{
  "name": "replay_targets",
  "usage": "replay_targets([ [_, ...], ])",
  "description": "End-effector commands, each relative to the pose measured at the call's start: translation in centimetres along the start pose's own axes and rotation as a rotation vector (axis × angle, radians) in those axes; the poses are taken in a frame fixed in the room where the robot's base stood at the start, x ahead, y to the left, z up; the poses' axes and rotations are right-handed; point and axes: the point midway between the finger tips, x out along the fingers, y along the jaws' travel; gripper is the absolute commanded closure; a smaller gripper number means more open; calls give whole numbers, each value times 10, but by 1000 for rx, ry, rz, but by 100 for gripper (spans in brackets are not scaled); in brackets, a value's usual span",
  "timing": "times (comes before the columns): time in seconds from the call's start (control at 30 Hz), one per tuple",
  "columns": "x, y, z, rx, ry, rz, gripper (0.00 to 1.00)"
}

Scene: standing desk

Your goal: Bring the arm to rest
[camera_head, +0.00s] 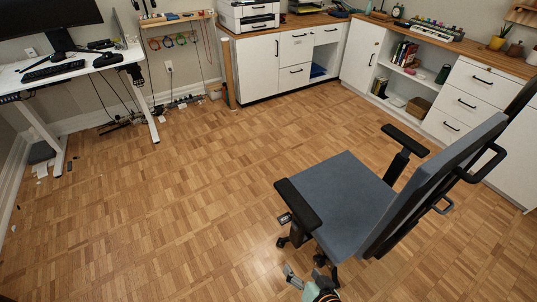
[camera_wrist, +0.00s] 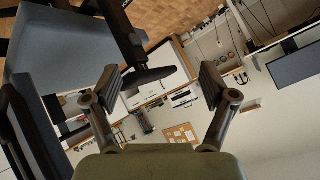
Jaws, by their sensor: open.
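My gripper (camera_head: 292,277) shows at the bottom of the head view, low beside the office chair and in front of its base. In the wrist view my gripper (camera_wrist: 160,85) has its two fingers spread wide apart with nothing between them. The wrist view is tilted, with the room turned over. The rest of my arm is mostly cut off by the bottom edge of the head view.
A blue-grey office chair (camera_head: 345,205) with black armrests stands close to my gripper; it also fills the left of the wrist view (camera_wrist: 65,50). A white standing desk (camera_head: 70,65) is at the upper left. White cabinets (camera_head: 275,65) line the back.

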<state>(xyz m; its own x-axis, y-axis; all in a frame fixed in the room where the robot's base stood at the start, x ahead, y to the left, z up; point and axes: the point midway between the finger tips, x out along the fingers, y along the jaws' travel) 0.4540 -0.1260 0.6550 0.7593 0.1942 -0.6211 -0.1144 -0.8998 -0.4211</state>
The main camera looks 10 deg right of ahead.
Motion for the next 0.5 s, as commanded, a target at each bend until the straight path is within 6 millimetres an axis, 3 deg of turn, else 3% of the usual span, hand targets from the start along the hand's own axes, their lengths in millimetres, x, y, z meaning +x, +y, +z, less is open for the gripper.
replay_targets([
  [0.03,-25,-48,-36,-106,10,14,16],
  [0.2,-90,-154,-99,-333,101,91,16],
  [0.4,-183,-252,-148,-438,278,136,16],
  [0.5,-214,-267,-185,-428,263,147,16],
])
